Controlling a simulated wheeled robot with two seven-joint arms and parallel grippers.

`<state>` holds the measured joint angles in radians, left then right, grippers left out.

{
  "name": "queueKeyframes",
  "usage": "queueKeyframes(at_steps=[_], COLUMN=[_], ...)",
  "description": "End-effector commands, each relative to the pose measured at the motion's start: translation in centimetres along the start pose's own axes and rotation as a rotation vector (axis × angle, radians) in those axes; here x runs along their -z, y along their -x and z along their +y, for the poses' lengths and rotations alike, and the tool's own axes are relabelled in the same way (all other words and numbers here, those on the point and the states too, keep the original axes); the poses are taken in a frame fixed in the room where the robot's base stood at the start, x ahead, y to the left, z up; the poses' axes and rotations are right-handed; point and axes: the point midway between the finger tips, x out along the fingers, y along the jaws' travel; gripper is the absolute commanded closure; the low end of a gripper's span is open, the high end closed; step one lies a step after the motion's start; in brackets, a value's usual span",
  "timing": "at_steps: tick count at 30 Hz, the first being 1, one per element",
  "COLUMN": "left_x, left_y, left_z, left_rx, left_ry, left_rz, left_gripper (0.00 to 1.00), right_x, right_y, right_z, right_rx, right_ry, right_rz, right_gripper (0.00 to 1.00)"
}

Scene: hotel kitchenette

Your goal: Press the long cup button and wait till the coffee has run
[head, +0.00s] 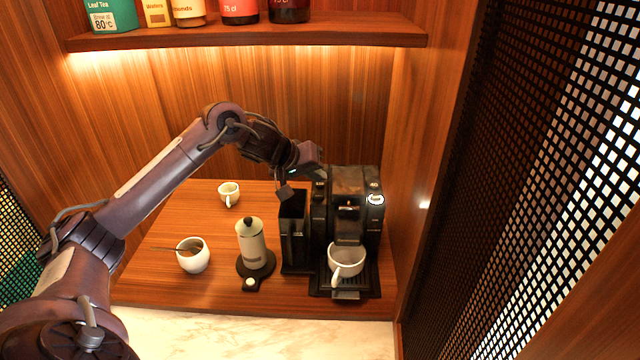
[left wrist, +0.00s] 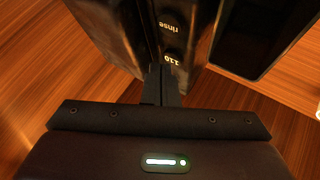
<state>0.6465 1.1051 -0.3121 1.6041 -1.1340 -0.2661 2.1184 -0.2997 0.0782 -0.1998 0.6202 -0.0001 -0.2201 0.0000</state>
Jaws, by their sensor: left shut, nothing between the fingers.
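The dark coffee machine (head: 347,183) stands on the right of the wooden counter, with a white cup (head: 346,262) on its drip tray under the spout. No coffee stream can be made out. My left gripper (head: 321,174) is shut and empty at the machine's upper left edge. In the left wrist view its closed fingertips (left wrist: 161,84) are beside the machine's dark front (left wrist: 178,30), close to a label like "110", with "rinse" farther off. I cannot tell whether they touch a button. The long cup button is not clearly identifiable. My right gripper is not in view.
A black container (head: 294,232) stands left of the machine. A white canister (head: 252,243) on a dark base, a white bowl with a spoon (head: 194,258) and a small cup (head: 229,192) stand farther left.

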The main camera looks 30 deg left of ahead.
Motion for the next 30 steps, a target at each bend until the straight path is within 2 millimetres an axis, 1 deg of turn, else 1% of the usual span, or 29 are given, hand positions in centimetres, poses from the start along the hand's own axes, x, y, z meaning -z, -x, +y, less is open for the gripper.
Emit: queueKeyframes(at_steps=[30], left_x=[-0.43], left_y=[-0.56], left_z=[-0.40], left_rx=[0.000], left_ry=[0.000], left_rz=[-0.001], left_gripper=[1.00], right_x=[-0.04], right_y=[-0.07], right_z=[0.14], right_rx=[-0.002], right_ry=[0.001], right_rz=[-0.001], right_gripper=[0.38])
